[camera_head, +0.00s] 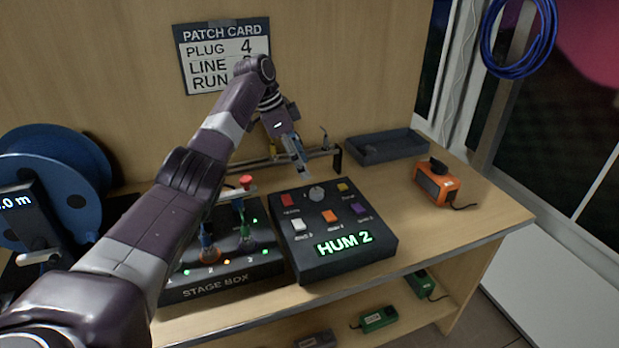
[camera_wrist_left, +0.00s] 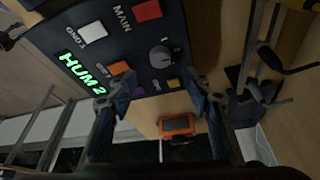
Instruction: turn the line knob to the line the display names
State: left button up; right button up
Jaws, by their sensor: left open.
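The dark control box (camera_head: 340,262) stands on the bench with a green lit display (camera_head: 344,243) reading HUM 2. The round grey line knob (camera_head: 316,193) is near its back edge, and it also shows in the left wrist view (camera_wrist_left: 160,57) with a small number mark beside it. My left gripper (camera_head: 303,170) is above and just behind the knob, pointing down. In the left wrist view its fingers (camera_wrist_left: 161,82) are spread, with nothing between them, and the knob lies just beyond the tips. I see no contact. My right gripper is out of view.
Red, yellow, white, orange and purple buttons surround the knob. The stage box (camera_head: 225,285) with plugged cables stands left of it. A patch card (camera_head: 226,48) on the wall is partly covered by my arm. An orange device (camera_head: 438,185) and dark tray (camera_head: 386,148) are right.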

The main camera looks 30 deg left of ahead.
pick_arm(q)
jog(key=shift+v, duration=1.4)
